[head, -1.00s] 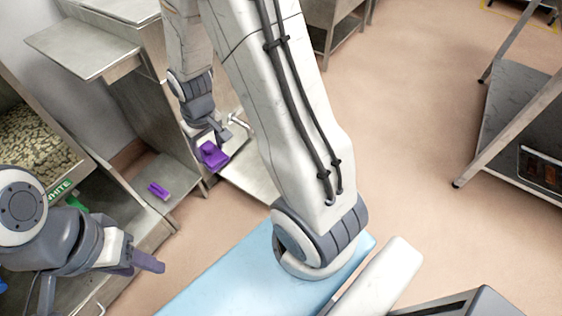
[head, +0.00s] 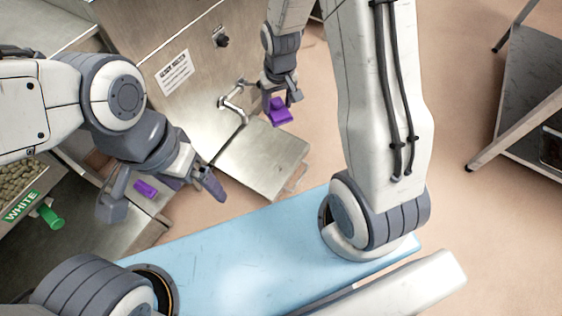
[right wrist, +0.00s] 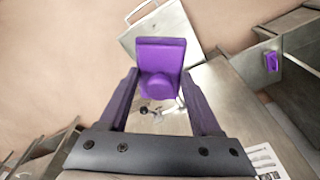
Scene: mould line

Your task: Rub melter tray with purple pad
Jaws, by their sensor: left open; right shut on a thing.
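My right gripper (head: 282,98) is shut on the purple pad (head: 280,114), held in the air beside the steel melter. In the right wrist view the pad (right wrist: 160,55) shows a flat plate with a round knob between the fingers (right wrist: 160,85). The melter tray (head: 262,160), a flat steel plate with a wire handle, juts out under the tap, below and left of the pad in the head view. The tray (right wrist: 178,38) lies beyond the pad in the right wrist view; the pad looks apart from it. My left gripper (head: 160,196) is open and empty, left of the tray.
A second purple piece (head: 146,188) lies on a low steel shelf behind my left gripper. A tap (head: 236,97) projects from the melter front (head: 190,95). A bin with pale pieces and a green "WHITE" label (head: 22,206) stands at left. Floor to the right is clear up to a rack (head: 530,100).

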